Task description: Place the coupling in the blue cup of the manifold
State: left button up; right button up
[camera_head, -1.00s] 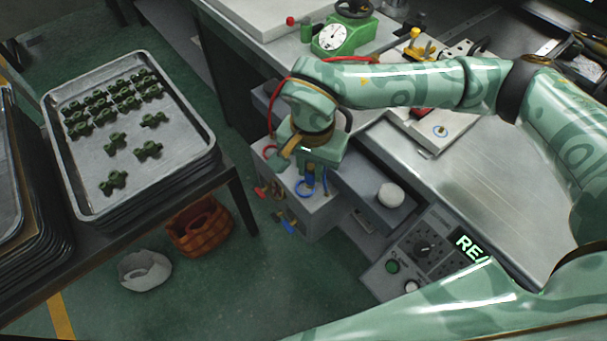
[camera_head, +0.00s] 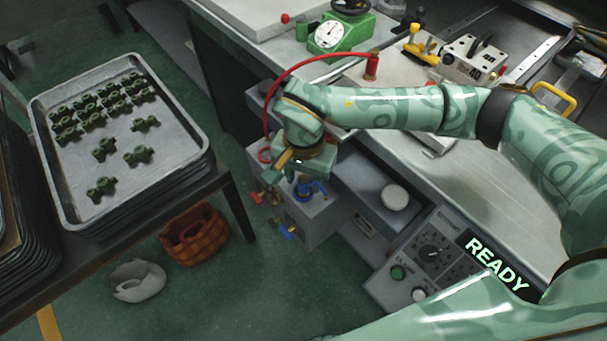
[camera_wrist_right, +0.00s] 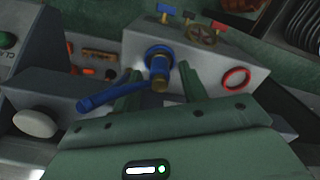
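The blue coupling (camera_wrist_right: 159,68), with a brass end and a side arm reaching left, sits in the blue cup (camera_wrist_right: 150,50) on the manifold's top; whether it is fully seated I cannot tell. It also shows in the head view (camera_head: 310,189), just below my right gripper (camera_head: 292,177). The manifold (camera_head: 314,220) is a grey box with a red ring (camera_wrist_right: 235,78) beside the blue cup. In the wrist view my right gripper (camera_wrist_right: 160,72) has its green fingers apart on both sides of the coupling, with gaps visible. My left gripper is not in view.
A red hose (camera_head: 290,76) arches behind my right wrist to a red fitting (camera_head: 372,66) on the bench. A control panel (camera_head: 430,255) reading READY stands right of the manifold. A tray of green parts (camera_head: 170,165) is at left. A basket (camera_head: 194,235) is on the floor.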

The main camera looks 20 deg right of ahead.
aim_at(304, 176)
pick_arm(q)
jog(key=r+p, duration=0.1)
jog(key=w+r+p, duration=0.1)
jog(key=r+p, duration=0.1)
jog(key=p, duration=0.1)
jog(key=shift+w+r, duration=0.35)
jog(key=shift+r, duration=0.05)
pick_arm(e)
notch_tip(304, 176, up, 12)
jog(key=shift+r, duration=0.2)
